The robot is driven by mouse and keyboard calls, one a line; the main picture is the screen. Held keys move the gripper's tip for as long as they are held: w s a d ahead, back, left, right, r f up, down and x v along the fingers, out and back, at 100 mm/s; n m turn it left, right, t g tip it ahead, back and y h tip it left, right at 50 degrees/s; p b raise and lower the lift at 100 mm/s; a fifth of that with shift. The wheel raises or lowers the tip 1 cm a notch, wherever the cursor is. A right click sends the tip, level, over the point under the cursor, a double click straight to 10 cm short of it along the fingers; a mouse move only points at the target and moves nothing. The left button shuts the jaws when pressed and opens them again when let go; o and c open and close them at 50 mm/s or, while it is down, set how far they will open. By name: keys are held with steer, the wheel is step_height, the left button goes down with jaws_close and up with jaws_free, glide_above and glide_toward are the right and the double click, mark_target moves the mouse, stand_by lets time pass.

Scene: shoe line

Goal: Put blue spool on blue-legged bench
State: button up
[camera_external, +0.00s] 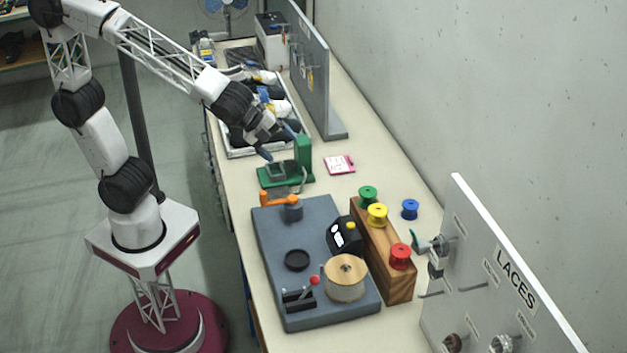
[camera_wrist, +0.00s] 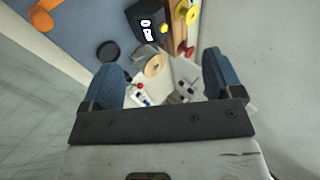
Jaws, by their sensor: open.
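The blue spool (camera_external: 410,209) stands upright on the pale top of the long bench (camera_external: 372,150), to the right of a wooden spool rack (camera_external: 384,262). A sliver of blue shows under the bench's left edge, but I cannot tell whether it is a leg. My gripper (camera_external: 278,142) is open and empty, above the bench near the green fixture, well away from the blue spool. In the wrist view its two blue fingers stand wide apart with nothing held between them (camera_wrist: 162,82). I do not make out the blue spool in the wrist view.
The rack carries green (camera_external: 368,194), yellow (camera_external: 377,214) and red (camera_external: 400,255) spools. A grey-blue machine base (camera_external: 274,238) lies left of it. A green fixture (camera_external: 286,176) is below my gripper. The LACES board (camera_external: 500,270) and a grey panel (camera_external: 318,85) stand upright.

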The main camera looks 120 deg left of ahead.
steer(key=s+d+f+n+g+h, duration=0.2)
steer(key=s+d+n, duration=0.2)
steer(key=s+d, duration=0.3)
steer(key=s+d+f+n+g+h, duration=0.1)
steer(key=s+d+n, duration=0.4)
steer(key=s, duration=1.2)
steer(key=d+f+g, duration=0.1)
steer(key=d+g, duration=0.1)
steer(key=shift+s+d+f+n+h, duration=0.15)
steer(key=shift+s+d+n+h, duration=0.15)
steer(key=shift+s+h, duration=0.1)
